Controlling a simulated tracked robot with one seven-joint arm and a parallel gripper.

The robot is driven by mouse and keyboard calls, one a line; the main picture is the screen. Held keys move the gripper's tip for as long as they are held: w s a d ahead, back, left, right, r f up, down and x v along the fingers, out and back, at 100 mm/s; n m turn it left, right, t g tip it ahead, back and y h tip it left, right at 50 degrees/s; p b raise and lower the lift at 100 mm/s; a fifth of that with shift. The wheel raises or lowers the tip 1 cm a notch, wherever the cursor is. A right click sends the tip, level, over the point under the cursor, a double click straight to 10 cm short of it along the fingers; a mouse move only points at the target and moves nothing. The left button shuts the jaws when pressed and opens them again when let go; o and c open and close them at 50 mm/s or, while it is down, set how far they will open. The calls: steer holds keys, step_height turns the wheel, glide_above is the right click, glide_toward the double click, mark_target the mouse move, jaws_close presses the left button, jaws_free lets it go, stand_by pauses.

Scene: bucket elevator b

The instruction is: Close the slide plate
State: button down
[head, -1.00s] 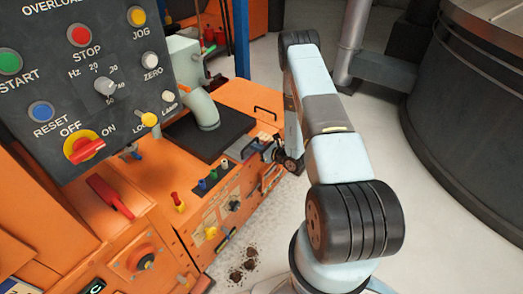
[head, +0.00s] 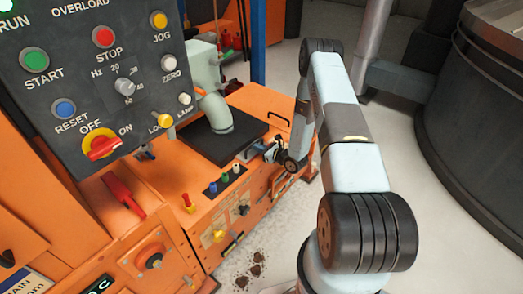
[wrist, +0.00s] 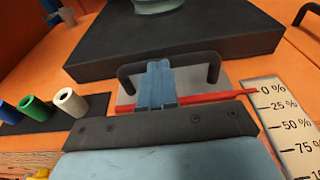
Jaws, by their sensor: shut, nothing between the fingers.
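The slide plate (wrist: 209,74) is a grey metal plate with a black bar handle (wrist: 213,66), low in front of the dark block in the wrist view. A red pointer strip (wrist: 215,97) along its front edge ends at the 0 % mark of the white scale (wrist: 285,125). My gripper (wrist: 156,80) is shut and empty, its blue fingertips in front of the handle's middle and hiding part of it. I cannot tell whether they touch. In the head view my gripper (head: 272,151) is at the orange machine's right front edge, and the plate is mostly hidden.
A dark block with a grey-green pipe (head: 213,112) stands on the orange housing. Blue, green and white knobs (wrist: 70,101) sit left of my gripper. The control panel (head: 105,75) fills the head view's upper left. Dark debris (head: 255,270) lies on the otherwise open floor.

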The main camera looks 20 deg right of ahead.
steer(key=shift+w+a+r, duration=0.25)
steer(key=shift+w+a, duration=0.1)
steer(key=f+v, duration=0.1)
steer(key=v, duration=1.4)
steer(key=s+a+r+n+g+y, duration=0.15)
steer(key=a+r+n+g, duration=0.3)
steer(key=r, duration=0.55)
steer(key=s+a+r+n+g+y, duration=0.1)
steer(key=s+a+r+n+g, duration=0.2)
steer(key=r+n, duration=0.55)
steer(key=s+a+r+n+g+y, duration=0.2)
steer(key=a+r+g, duration=0.15)
steer(key=r, duration=0.95)
steer(key=s+d+r+n+t+h, duration=0.2)
steer(key=s+r+n+h, duration=0.5)
steer(key=s+r, duration=0.4)
steer(key=s+d+r+n+t+h, duration=0.2)
steer(key=s+r+n+h, duration=0.4)
steer(key=s+r, duration=0.5)
steer(key=s+d, duration=0.1)
steer(key=s, duration=0.2)
steer(key=shift+r+n+h, duration=0.2)
steer(key=shift+n+h, duration=0.15)
steer(key=shift+n, duration=0.05)
